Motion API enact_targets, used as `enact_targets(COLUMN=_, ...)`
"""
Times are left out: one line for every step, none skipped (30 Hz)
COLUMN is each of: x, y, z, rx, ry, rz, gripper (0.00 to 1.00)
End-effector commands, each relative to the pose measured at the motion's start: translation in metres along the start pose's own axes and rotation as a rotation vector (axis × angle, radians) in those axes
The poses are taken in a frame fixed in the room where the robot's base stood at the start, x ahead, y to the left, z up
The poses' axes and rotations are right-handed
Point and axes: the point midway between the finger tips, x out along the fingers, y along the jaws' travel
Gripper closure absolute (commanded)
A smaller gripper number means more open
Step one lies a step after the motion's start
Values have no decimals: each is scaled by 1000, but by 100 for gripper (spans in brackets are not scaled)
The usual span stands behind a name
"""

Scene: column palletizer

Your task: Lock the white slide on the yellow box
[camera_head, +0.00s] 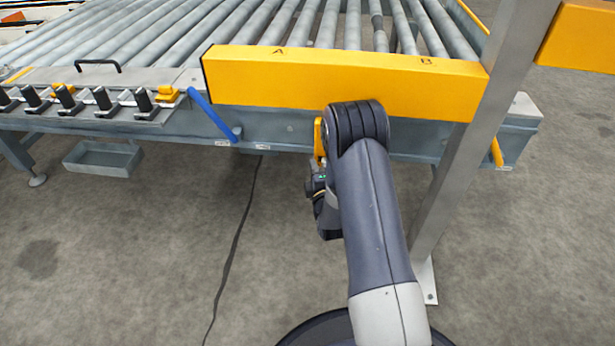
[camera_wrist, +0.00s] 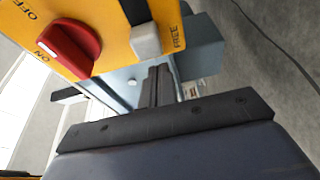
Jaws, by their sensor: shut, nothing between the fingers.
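The yellow box (camera_wrist: 108,45) fills the upper left of the wrist view, tilted in the picture. On it is a white slide (camera_wrist: 146,40) at the end of a dark slot, beside the word FREE. A red knob (camera_wrist: 68,48) sits to its left between the marks ON and OFF. My gripper (camera_wrist: 157,82) is shut and empty, its dark fingertips just below the white slide in the picture. I cannot tell whether they touch it. In the head view a thin yellow part (camera_head: 319,138) shows beside my arm, which hides the fingers.
A yellow beam (camera_head: 340,82) marked A and B crosses in front of the roller conveyor (camera_head: 200,35). A grey post (camera_head: 480,130) stands right of my arm. A blue lever (camera_head: 210,113) and several black clamps are at the left. The floor below is open, with a cable.

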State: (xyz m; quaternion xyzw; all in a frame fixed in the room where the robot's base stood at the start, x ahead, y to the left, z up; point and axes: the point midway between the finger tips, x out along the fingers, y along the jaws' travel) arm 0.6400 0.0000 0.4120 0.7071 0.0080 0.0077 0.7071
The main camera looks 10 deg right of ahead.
Motion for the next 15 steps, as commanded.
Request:
enact_targets(x=-2, y=-2, z=5, rx=0, ry=-2, rz=0, gripper=100)
enact_targets(x=-2, y=-1, z=6, rx=0, ry=-2, rz=0, gripper=100)
enact_targets(x=-3, y=-1, z=8, rx=0, ry=-1, rz=0, gripper=100)
enact_targets(x=-4, y=-1, z=9, rx=0, ry=-1, rz=0, gripper=100)
enact_targets(x=-4, y=0, z=10, rx=0, ry=0, rz=0, gripper=100)
enact_targets(x=-4, y=0, z=10, rx=0, ry=0, rz=1, gripper=100)
enact_targets(x=-4, y=0, z=11, rx=0, ry=1, rz=1, gripper=100)
enact_targets(x=-4, y=0, z=11, rx=0, ry=1, rz=1, gripper=100)
enact_targets(x=-4, y=0, z=11, rx=0, ry=1, rz=1, gripper=100)
enact_targets(x=-4, y=0, z=11, rx=0, ry=1, rz=1, gripper=100)
enact_targets(x=-4, y=0, z=11, rx=0, ry=1, rz=1, gripper=100)
enact_targets(x=-4, y=0, z=10, rx=0, ry=1, rz=1, gripper=100)
enact_targets(x=-4, y=0, z=10, rx=0, ry=1, rz=1, gripper=100)
enact_targets(x=-4, y=0, z=10, rx=0, ry=1, rz=1, gripper=100)
enact_targets(x=-4, y=0, z=11, rx=0, ry=1, rz=0, gripper=100)
